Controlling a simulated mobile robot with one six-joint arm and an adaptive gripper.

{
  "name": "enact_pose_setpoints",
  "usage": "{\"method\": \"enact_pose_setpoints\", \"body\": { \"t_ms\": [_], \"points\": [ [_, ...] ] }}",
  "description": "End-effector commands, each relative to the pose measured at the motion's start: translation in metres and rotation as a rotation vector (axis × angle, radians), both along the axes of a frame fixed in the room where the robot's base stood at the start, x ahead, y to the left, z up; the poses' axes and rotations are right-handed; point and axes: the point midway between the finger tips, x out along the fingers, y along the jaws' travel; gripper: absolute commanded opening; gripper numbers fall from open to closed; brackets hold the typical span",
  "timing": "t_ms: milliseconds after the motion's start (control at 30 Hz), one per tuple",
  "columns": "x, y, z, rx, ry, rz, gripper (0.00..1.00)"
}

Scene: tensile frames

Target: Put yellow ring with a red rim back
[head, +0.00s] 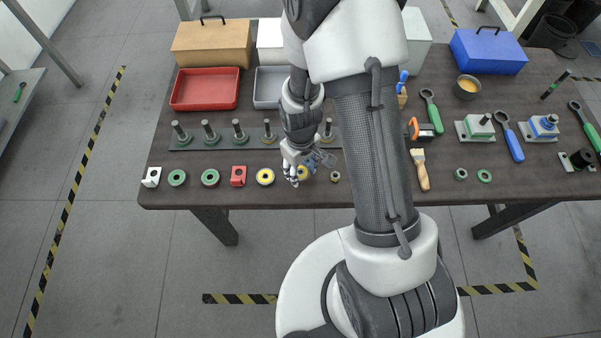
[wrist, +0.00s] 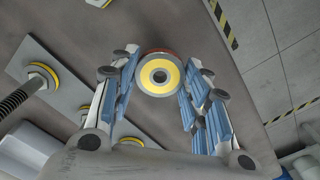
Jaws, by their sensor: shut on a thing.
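The yellow ring with a red rim (wrist: 160,76) is between my fingertips in the wrist view; a strip of red shows along its far edge. My gripper (wrist: 161,92) has its blue-padded fingers closed on the ring's sides. In the head view my gripper (head: 303,168) is low over the front middle of the table, and the ring's yellow face (head: 303,173) shows partly behind the fingers. A dark plate (head: 222,142) with a row of upright posts lies behind it; my arm hides part of the row. I cannot tell whether the ring touches the table.
Left of my gripper lie another yellow ring (head: 265,177), a red block (head: 238,176), green rings (head: 210,177) and a white block (head: 151,177). A nut (head: 335,177) lies to the right. Trays and cases stand behind the plate. A brush (head: 420,170) and tools lie farther right.

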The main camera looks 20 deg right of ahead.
Motion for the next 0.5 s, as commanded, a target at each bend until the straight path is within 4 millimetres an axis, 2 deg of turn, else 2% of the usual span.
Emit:
{"method": "enact_pose_setpoints", "body": {
  "t_ms": [33,100,500],
  "points": [
    [-0.001,0.0,-0.012,0.0,0.002,0.0,0.18],
    [0.0,0.0,-0.02,0.0,0.002,0.0,0.18],
    [0.0,0.0,-0.024,0.0,0.0,0.0,0.18]
  ]
}}
